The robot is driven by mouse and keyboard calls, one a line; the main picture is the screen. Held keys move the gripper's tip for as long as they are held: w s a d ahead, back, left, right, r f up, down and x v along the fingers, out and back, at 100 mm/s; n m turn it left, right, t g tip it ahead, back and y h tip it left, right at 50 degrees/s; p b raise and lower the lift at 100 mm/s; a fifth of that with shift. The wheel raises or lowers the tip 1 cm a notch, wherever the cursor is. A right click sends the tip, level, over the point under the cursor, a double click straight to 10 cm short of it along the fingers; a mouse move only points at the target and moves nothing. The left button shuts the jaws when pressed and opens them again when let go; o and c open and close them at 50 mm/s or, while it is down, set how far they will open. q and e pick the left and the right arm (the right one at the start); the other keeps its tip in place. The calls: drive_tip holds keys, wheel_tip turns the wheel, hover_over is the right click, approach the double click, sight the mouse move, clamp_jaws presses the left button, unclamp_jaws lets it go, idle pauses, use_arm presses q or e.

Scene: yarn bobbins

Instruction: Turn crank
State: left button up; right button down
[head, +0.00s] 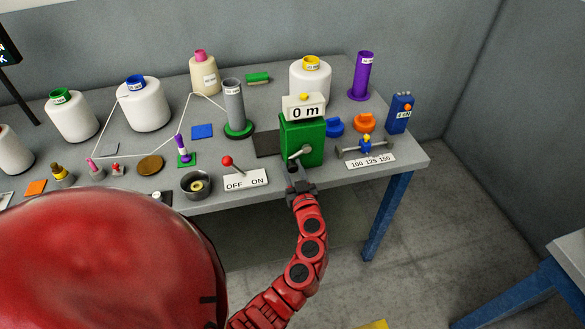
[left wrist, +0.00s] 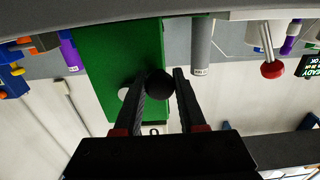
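The green crank box (head: 302,140) stands at the front edge of the table, with a "0 m" sign on top. Its metal crank arm (head: 300,152) is on the front face and points down and left. My left gripper (head: 293,170) is at the crank's end, just in front of the box. In the left wrist view the round black crank knob (left wrist: 159,84) sits between the two fingertips of my left gripper (left wrist: 160,80), with the green box (left wrist: 115,60) behind. The fingers lie close on both sides; whether they press on it is unclear. My right gripper is out of view.
A red-knobbed OFF/ON lever (head: 227,161) and a metal bowl (head: 196,185) are left of the box. A grey tube (head: 235,105) stands behind them. A gauge with a 100 125 150 label (head: 370,161) is to the right. White yarn cones stand farther back.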

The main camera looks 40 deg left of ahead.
use_arm(q)
clamp_jaws()
idle(1.0)
